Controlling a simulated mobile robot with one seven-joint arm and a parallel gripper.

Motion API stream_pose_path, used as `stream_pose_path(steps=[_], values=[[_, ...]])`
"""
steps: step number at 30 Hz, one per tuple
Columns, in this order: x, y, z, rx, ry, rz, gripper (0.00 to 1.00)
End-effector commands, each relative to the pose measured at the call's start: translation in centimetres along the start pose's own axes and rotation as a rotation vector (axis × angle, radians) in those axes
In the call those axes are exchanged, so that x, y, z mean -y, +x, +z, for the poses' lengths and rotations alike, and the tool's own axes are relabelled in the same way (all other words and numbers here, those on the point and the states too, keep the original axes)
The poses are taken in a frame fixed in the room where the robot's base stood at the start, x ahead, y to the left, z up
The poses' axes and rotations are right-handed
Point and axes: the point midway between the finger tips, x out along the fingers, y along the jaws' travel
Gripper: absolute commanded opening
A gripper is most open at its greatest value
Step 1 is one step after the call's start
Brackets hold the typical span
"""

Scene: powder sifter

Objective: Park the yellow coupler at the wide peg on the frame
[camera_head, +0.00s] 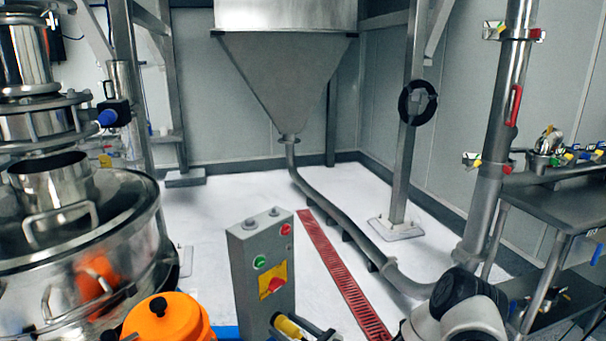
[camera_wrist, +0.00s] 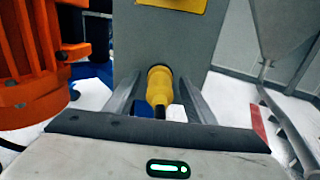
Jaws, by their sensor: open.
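The yellow coupler (camera_wrist: 159,86) shows in the wrist view as a short yellow cylinder with a darker end, in front of the grey control box. It also shows in the head view at the bottom edge (camera_head: 287,326), just in front of the box. My gripper (camera_wrist: 158,98) is open, its two fingers on either side of the coupler in the wrist view; I see no contact. In the head view only part of my gripper (camera_head: 305,331) shows, beside the coupler. I cannot pick out the wide peg on the frame in either view.
The grey control box (camera_head: 253,293) has green and red buttons. An orange motor housing (camera_head: 172,318) stands left, close to my gripper in the wrist view (camera_wrist: 28,60). A steel sifter (camera_head: 75,222) is farther left. A post carries a black ring (camera_head: 417,103). White floor lies behind.

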Motion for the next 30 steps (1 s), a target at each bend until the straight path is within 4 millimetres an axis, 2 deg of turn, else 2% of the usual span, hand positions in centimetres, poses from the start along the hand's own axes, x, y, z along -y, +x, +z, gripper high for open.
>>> stream_pose_path(steps=[23, 30], values=[[-0.02, 0.00, 0.00, 0.000, 0.000, 0.001, 0.50], [-0.05, -0.01, -0.01, 0.000, 0.000, 0.001, 0.09]])
